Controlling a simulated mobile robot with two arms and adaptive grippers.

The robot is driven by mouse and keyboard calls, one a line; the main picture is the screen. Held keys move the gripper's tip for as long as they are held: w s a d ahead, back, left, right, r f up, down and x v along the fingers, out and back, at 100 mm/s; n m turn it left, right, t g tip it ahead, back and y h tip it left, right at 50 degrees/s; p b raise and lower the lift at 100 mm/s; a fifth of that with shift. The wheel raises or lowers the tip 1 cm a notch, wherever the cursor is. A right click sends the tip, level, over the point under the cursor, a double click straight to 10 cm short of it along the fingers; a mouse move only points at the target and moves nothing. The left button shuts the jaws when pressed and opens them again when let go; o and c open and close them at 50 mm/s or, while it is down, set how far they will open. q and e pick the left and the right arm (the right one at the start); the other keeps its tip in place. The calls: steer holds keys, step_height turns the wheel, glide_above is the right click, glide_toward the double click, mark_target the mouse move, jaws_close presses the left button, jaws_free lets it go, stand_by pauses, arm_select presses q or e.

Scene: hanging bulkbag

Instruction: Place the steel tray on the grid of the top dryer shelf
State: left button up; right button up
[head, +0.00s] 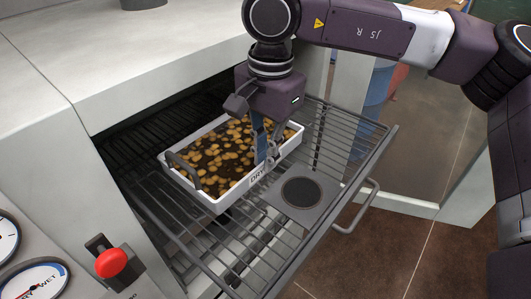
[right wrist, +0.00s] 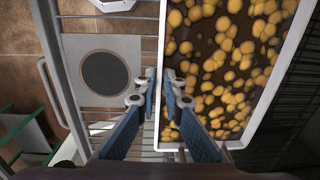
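The steel tray (head: 238,192), light-coloured with dark end handles and a "DRY" label, is full of brown and golden pieces. It is level, over the rear part of the pulled-out wire grid shelf (head: 345,140); I cannot tell whether its underside touches the wires. My left gripper is not in view.
A square plate with a dark disc (head: 302,191) sits on the shelf beside the tray. The shelf's front handle (head: 358,212) sticks out over the tiled floor. A red knob (head: 111,263) and gauges (head: 33,280) are at the lower left. The dryer's opening is behind the tray.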

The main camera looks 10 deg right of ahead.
steer(key=shift+o, duration=1.2)
steer(key=shift+r, duration=0.5)
step_height(320, 180, up, 11)
steer(key=b, duration=0.2)
steer(key=shift+s+d+r, duration=0.15)
steer(key=shift+s+d, duration=0.05)
steer(key=shift+s, duration=0.1)
